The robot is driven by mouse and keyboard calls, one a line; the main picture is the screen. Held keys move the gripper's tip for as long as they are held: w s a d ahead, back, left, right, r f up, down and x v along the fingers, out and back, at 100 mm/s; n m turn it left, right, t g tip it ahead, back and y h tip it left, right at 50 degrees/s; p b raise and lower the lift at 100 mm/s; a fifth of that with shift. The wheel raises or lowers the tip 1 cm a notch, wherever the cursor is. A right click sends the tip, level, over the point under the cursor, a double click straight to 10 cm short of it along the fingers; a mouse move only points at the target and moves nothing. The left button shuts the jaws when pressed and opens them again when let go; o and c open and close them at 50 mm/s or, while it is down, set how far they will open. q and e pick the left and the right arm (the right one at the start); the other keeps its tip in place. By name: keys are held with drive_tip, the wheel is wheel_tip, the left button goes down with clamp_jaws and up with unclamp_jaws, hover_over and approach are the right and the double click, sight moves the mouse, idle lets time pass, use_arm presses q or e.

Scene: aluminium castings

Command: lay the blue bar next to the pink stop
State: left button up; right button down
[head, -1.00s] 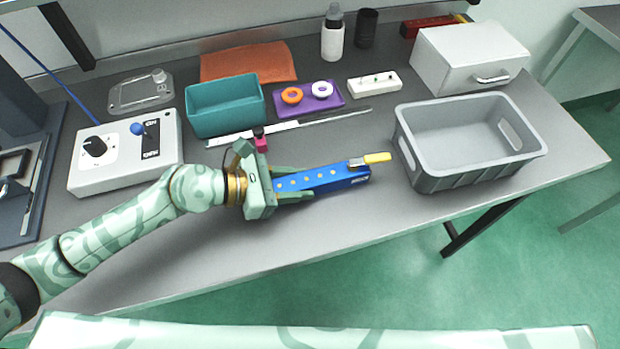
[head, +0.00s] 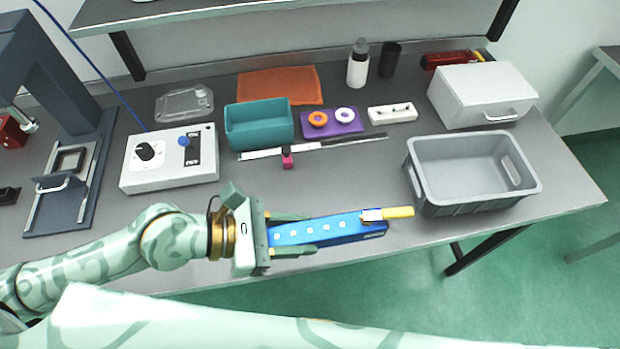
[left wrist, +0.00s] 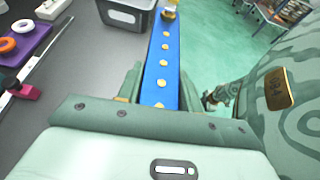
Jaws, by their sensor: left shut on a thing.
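The blue bar (head: 345,228) is long, with a row of light studs on top and a yellow-handled piece at its far end. My left gripper (head: 296,233) is shut on its left end and holds it near the table's front edge. In the left wrist view the bar (left wrist: 166,60) runs away from between the fingers of the gripper (left wrist: 158,88). The small pink stop (head: 288,160) stands beside the metal rule, behind the bar and apart from it; it also shows in the left wrist view (left wrist: 25,92). My right gripper is not in view.
A grey crate (head: 425,196) stands to the right of the bar. A teal bin (head: 262,140), a purple tray with rings (head: 352,128) and a metal rule (head: 345,141) lie behind. A control box (head: 200,170) is at left. Bare table lies between stop and bar.

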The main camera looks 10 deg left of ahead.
use_arm(q)
drive_tip(key=shift+s, duration=0.4)
drive_tip(key=shift+a+f+m+g, duration=0.4)
drive_tip(key=shift+a+f+g, duration=0.2)
drive_tip(key=shift+a+f, duration=0.2)
drive_tip(key=w+a+r+n+t+y, duration=0.2)
drive_tip(key=w+a+r+n+t, duration=0.2)
drive_tip(key=w+a+r, duration=0.7)
drive_tip(key=w+a, duration=0.2)
drive_tip(key=shift+a+t, duration=0.4)
drive_tip(key=shift+d+n, duration=0.1)
drive_tip(key=shift+n, duration=0.2)
